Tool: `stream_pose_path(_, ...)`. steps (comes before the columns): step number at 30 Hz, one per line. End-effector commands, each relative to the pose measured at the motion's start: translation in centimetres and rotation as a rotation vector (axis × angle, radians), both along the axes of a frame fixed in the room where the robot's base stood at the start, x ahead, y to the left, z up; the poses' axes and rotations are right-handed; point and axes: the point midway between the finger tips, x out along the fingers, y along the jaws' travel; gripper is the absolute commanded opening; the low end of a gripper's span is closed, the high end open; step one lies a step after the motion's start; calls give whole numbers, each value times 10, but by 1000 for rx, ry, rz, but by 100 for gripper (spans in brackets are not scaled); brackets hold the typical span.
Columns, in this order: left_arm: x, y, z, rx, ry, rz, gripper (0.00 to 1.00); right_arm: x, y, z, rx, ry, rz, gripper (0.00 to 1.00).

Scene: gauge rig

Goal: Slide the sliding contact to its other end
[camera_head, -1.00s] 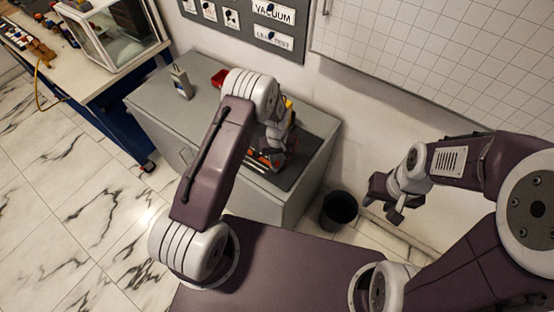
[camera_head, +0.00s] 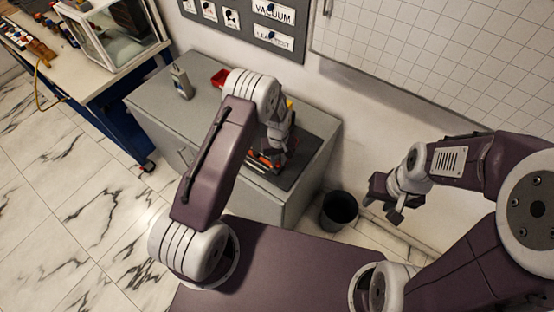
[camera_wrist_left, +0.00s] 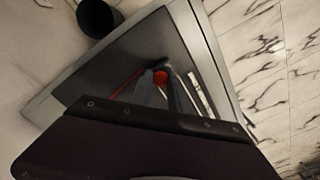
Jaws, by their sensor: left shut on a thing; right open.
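A rig with orange-red parts (camera_head: 257,161) lies on a dark mat (camera_head: 300,165) on the grey cabinet; my left arm covers much of it in the head view. My left gripper (camera_head: 272,158) reaches down over it. In the left wrist view, my left gripper (camera_wrist_left: 160,82) is shut on a small red, round-looking part (camera_wrist_left: 160,77), which I take to be the sliding contact. Pale rods (camera_wrist_left: 200,92) lie beside the fingers. Which end of its travel the contact is at cannot be told. My right gripper (camera_head: 384,202) is open and empty, off to the right.
A grey handheld device (camera_head: 181,82) and a red bin (camera_head: 220,78) stand on the cabinet (camera_head: 145,100). A black waste bin (camera_head: 339,210) stands on the floor beside it. A workbench (camera_head: 85,75) is at the left. The wall rises behind the cabinet.

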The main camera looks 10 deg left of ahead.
Motion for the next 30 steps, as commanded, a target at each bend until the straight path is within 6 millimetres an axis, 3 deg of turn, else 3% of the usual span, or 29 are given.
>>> stream_pose_path(6,-11,-32,0,-1,0,-3,0,0,0,-2,0,0,0,40)
stream_pose_path(14,-13,-37,0,-3,1,0,0,0,0,-2,0,0,0,40)
stream_pose_path(15,-13,-37,0,-3,1,0,24,0,0,-2,0,0,0,40)
stream_pose_path(17,-14,-37,0,-2,1,-1,41,0,0,-2,0,0,0,40)
stream_pose_path(30,-12,-35,0,-1,0,0,43,0,0,-2,0,0,0,40)
